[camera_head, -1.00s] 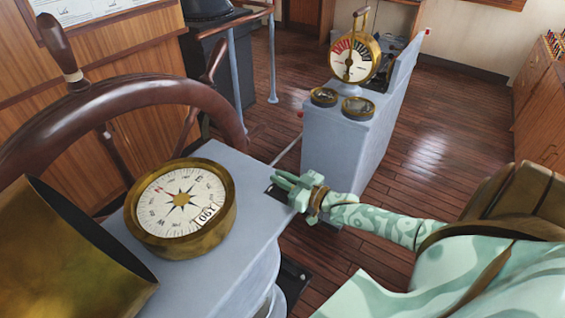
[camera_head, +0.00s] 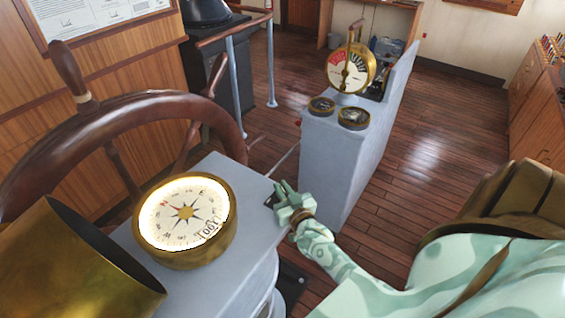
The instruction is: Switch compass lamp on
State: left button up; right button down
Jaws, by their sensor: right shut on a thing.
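The compass (camera_head: 186,212) sits in a brass ring on top of the grey binnacle stand (camera_head: 222,172). Its white dial glows brightly. My right gripper (camera_head: 279,190) is at the right edge of the stand's top, beside a small dark plate (camera_head: 268,201). It is shut on a small part there, which looks like the lamp switch; the fingers hide most of it. My left gripper is not in view.
A brass hood (camera_head: 90,270) stands at the lower left, close to the compass. A wooden steering wheel (camera_head: 150,108) rises behind it. A grey console with a brass telegraph (camera_head: 350,70) stands further back.

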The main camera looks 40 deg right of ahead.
dwell(0.3)
jog(key=c, duration=1.5)
grip_release()
jog(key=shift+o, duration=0.2)
jog(key=v, duration=1.6)
jog(key=shift+s, duration=0.1)
